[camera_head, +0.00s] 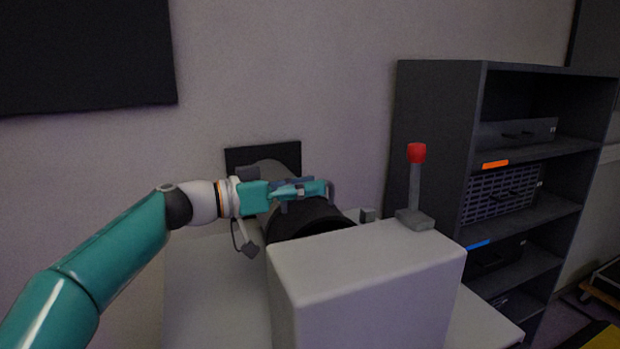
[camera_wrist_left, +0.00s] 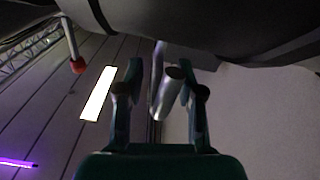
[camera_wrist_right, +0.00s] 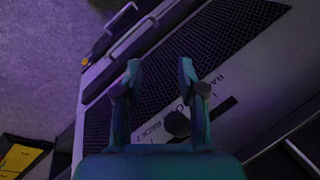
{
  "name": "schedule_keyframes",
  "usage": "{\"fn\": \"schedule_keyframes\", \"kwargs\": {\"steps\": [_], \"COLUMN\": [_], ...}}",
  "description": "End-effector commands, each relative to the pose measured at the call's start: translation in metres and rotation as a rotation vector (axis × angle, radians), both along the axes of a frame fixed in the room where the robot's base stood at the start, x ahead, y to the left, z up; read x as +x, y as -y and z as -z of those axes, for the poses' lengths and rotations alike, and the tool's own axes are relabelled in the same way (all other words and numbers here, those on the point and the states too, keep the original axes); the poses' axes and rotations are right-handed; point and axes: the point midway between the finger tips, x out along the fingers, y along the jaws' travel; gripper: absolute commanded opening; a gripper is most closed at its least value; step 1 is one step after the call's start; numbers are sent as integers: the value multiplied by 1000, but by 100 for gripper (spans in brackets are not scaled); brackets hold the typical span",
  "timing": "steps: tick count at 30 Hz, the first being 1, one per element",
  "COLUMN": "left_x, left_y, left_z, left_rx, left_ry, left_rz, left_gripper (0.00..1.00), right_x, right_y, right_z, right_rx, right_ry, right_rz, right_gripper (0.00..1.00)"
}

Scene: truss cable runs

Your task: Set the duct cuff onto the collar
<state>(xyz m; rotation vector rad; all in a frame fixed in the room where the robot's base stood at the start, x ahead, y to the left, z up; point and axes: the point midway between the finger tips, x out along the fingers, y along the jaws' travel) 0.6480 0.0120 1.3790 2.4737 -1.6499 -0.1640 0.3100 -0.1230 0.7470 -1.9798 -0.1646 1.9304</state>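A wide black round duct piece (camera_head: 290,221), which looks like the cuff, lies behind the white box. A grey rounded part (camera_head: 264,168), perhaps the collar, shows at the dark wall plate (camera_head: 288,151). I cannot tell whether the two touch. My left gripper (camera_head: 316,189) is over the top of the black piece. In the left wrist view its fingers are apart, with a grey rod (camera_wrist_left: 168,92) between them, and a large dark curved body (camera_wrist_left: 200,22) fills the top. My right gripper (camera_wrist_right: 159,65) is open and empty, out of the head view.
A white box (camera_head: 365,275) stands in front of the black piece. A lever with a red knob (camera_head: 416,153) rises at its back right. A dark shelf unit (camera_head: 435,140) with cases is at the right. The right wrist view shows a vented panel (camera_wrist_right: 215,50).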

Motion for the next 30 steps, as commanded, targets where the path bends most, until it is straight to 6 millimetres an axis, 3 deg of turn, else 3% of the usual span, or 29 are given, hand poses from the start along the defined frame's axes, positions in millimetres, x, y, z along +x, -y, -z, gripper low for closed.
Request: {"fn": "schedule_keyframes", "kwargs": {"steps": [10, 17, 30], "left_x": [2, 2, -1], "left_y": [3, 3, 3], "left_z": [1, 1, 2], "left_rx": [0, 0, 0], "left_ry": [0, 0, 1], "left_rz": [-1, -2, -2], "left_gripper": [36, 0, 0], "right_x": [0, 0, 0], "right_y": [0, 0, 0], "right_z": [-1, -1, 5], "right_rx": [0, 0, 0], "right_ry": [0, 0, 0], "right_rz": [0, 0, 0], "right_gripper": [40, 40, 40]}}
